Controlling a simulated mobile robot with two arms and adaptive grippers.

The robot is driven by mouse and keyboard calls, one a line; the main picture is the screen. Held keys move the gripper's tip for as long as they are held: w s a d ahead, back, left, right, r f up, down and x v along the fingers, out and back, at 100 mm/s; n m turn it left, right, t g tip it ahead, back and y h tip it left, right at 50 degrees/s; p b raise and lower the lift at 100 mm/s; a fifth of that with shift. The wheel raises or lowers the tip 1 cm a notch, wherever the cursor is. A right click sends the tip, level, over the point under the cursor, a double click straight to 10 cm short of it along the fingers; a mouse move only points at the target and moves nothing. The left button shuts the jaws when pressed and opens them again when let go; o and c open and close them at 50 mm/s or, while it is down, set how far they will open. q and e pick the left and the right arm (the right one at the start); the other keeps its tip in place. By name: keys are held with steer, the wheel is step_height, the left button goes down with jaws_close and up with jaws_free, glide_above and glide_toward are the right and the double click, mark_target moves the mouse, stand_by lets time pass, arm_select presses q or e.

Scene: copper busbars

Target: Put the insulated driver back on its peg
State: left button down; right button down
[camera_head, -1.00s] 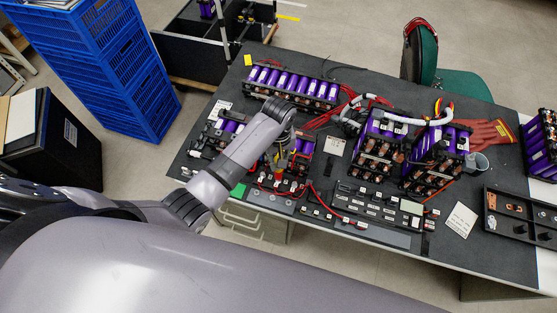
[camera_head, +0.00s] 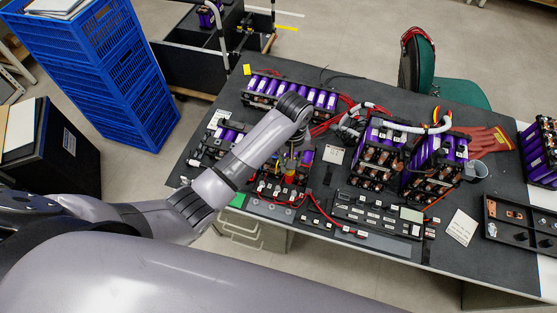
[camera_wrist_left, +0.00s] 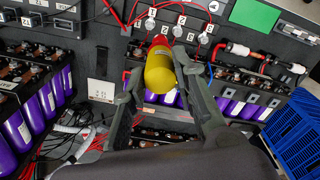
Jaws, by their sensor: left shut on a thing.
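The insulated driver (camera_wrist_left: 160,70), with a yellow handle and red near its far end, stands between the fingers of my left gripper (camera_wrist_left: 161,62) in the left wrist view. The gripper is shut on the handle. The driver's lower part is hidden behind the handle. In the head view a small yellow and red part of the driver (camera_head: 291,168) shows below my left forearm, above the bench's left half. I cannot make out its peg for certain. My right gripper is not in view.
Round silver posts (camera_wrist_left: 150,25) with number labels and red cables (camera_wrist_left: 203,38) lie near the driver. Purple battery modules (camera_head: 295,90) stand behind, and taller ones (camera_head: 378,150) to the right. A green patch (camera_wrist_left: 254,18) lies beside the posts. Blue crates (camera_head: 115,75) stand off the bench.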

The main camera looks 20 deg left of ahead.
arm_select(q)
steer(key=s+d+f+m+b, duration=0.1)
steer(key=d+f+m+b, duration=0.4)
steer(key=d+m, duration=0.5)
steer(key=shift+s+d+b, duration=0.3)
steer(key=shift+d+b, duration=0.15)
steer(key=shift+d, duration=0.05)
steer(key=shift+f, duration=0.1)
